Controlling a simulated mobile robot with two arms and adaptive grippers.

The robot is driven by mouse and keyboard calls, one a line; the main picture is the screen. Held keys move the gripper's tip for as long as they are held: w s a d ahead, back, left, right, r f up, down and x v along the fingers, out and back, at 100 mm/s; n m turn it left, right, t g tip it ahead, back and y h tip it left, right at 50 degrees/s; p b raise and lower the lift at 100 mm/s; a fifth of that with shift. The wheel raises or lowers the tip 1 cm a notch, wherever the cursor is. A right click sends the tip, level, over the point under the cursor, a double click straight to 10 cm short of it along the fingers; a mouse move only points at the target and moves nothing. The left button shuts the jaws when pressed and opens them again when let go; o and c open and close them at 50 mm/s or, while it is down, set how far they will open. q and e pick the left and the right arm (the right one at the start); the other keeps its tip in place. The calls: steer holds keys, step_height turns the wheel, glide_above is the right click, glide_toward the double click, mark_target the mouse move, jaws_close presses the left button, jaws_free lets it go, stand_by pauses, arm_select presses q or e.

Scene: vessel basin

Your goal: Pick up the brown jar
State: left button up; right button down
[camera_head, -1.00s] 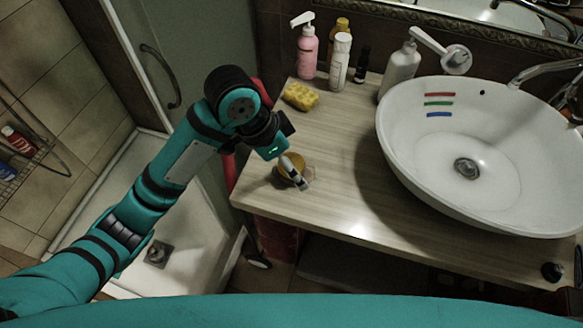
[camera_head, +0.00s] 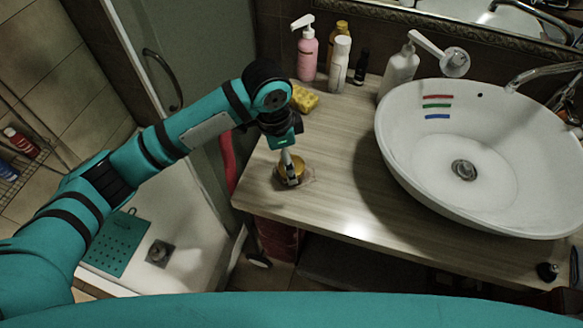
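The brown jar (camera_head: 298,165), small and amber-coloured, stands on the left part of the wooden counter (camera_head: 330,205). My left gripper (camera_head: 290,180) reaches down from above, and its fingers are at the jar and overlap it in the view. They hide part of the jar. I cannot tell whether the fingers are apart or closed on it. The jar seems to stand on the counter. My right gripper is not in view.
A white basin (camera_head: 520,150) fills the counter's right side. A yellow sponge (camera_head: 303,99), a pink pump bottle (camera_head: 307,55), a white bottle (camera_head: 340,63) and a white dispenser (camera_head: 399,72) stand behind the jar. The counter between jar and basin is clear.

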arm_select(q)
steer(key=shift+d+f, duration=0.1)
steer(key=shift+f, duration=0.55)
steer(key=f, duration=0.1)
steer(key=f+p, duration=0.1)
steer(key=d+f, duration=0.1)
steer(key=f, duration=0.1)
steer(key=shift+w, duration=0.35)
steer(key=shift+d+f, duration=0.1)
steer(key=shift+f, duration=0.5)
steer(key=c, duration=1.4)
steer(key=shift+r, duration=0.1)
